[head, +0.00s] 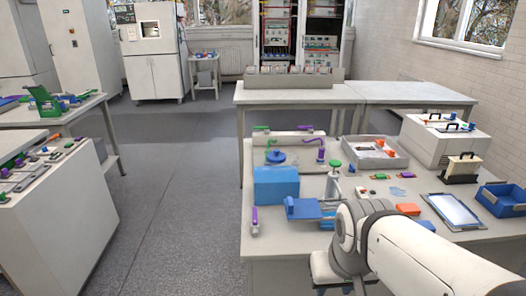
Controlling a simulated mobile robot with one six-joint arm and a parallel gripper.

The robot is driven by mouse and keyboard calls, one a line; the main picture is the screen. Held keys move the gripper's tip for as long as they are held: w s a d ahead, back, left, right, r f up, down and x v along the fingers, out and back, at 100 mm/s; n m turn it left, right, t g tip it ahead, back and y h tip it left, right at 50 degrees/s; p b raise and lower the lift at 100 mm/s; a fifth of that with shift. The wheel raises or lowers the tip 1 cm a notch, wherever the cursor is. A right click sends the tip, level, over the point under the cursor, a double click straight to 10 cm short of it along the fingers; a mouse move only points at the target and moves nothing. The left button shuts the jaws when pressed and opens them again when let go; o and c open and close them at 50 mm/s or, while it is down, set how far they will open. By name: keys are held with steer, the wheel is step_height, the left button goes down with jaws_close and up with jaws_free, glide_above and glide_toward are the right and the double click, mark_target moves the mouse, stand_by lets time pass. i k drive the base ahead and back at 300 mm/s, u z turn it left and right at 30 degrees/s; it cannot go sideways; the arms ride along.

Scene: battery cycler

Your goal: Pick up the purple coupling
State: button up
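Several purple things show in the head view, and I cannot tell for sure which is the coupling. A small upright purple piece (255,220) with a pale part stands at the near left corner of the right-hand table. A purple hook-shaped piece (321,151) stands farther back, and a purple handle (305,129) lies behind it. My arm comes in from the lower right. My gripper (328,283) seems to hang below the arm's end at the table's front edge. Its fingers are mostly cut off or hidden, so its opening cannot be told.
A green-topped cylinder (333,179), a grey tray (376,165), a tablet (453,211) and a blue bin (502,199) share the table. The floor aisle at left is clear.

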mark_target(321, 150)
steer(key=z, duration=0.05)
steer(key=k, duration=1)
steer(key=u, duration=0.9)
steer(key=i, duration=5.6)
steer(key=z, duration=0.2)
